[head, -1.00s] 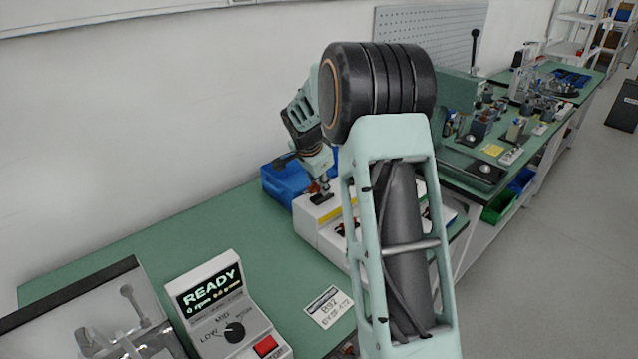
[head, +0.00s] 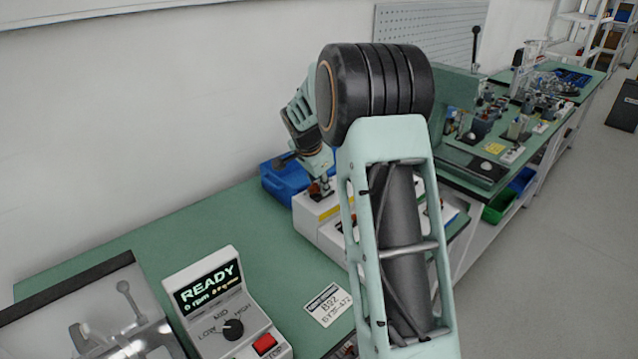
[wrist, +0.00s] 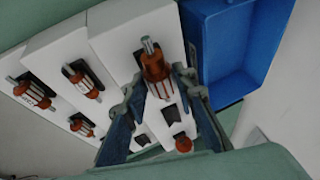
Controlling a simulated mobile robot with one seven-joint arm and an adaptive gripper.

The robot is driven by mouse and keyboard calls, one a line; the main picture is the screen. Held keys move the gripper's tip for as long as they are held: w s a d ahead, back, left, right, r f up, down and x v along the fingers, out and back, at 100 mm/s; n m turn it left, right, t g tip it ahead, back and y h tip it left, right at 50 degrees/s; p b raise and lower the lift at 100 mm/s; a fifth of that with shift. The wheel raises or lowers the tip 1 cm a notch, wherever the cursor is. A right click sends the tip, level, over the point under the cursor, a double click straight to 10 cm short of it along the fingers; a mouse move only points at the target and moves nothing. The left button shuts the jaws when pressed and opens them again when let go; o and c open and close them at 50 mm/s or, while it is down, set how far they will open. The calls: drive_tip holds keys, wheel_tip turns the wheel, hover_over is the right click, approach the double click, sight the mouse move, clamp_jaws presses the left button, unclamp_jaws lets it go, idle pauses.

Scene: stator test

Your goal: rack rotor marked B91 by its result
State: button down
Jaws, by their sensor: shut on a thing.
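My gripper (wrist: 158,84) is shut on an orange-red rotor (wrist: 154,66) with a silver shaft, at a slot row of the rightmost white rack (wrist: 110,42). Whether the rotor is seated or held just above the slot I cannot tell. Its marking is not readable. Another rotor (wrist: 183,143) sits nearer in the same row, and several more stand in the racks to the left. In the head view my gripper (head: 320,188) is over the white rack (head: 307,224) with the yellow strip, partly hidden by my arm.
A blue bin (wrist: 228,45) stands beside the rack. A tester (head: 212,300) showing READY and 0 rpm, a printed card (head: 328,305) and a clear-covered fixture (head: 110,330) are on the green bench (head: 170,235).

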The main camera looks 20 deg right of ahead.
drive_tip(key=shift+f+b, duration=0.3)
drive_tip(key=shift+f, duration=0.05)
drive_tip(key=shift+s+f+b, duration=0.35)
drive_tip(key=shift+f+b, duration=0.15)
drive_tip(key=shift+f, duration=0.05)
idle(0.7)
drive_tip(key=c, duration=1.9)
unclamp_jaws()
drive_tip(key=o, duration=0.4)
drive_tip(key=shift+w+d, duration=0.1)
drive_tip(key=shift+w, duration=0.1)
drive_tip(key=shift+r, duration=0.1)
drive_tip(key=shift+r, duration=0.2)
drive_tip(key=v, duration=1.1)
drive_tip(key=shift+s+r, duration=0.1)
drive_tip(key=shift+r, duration=0.2)
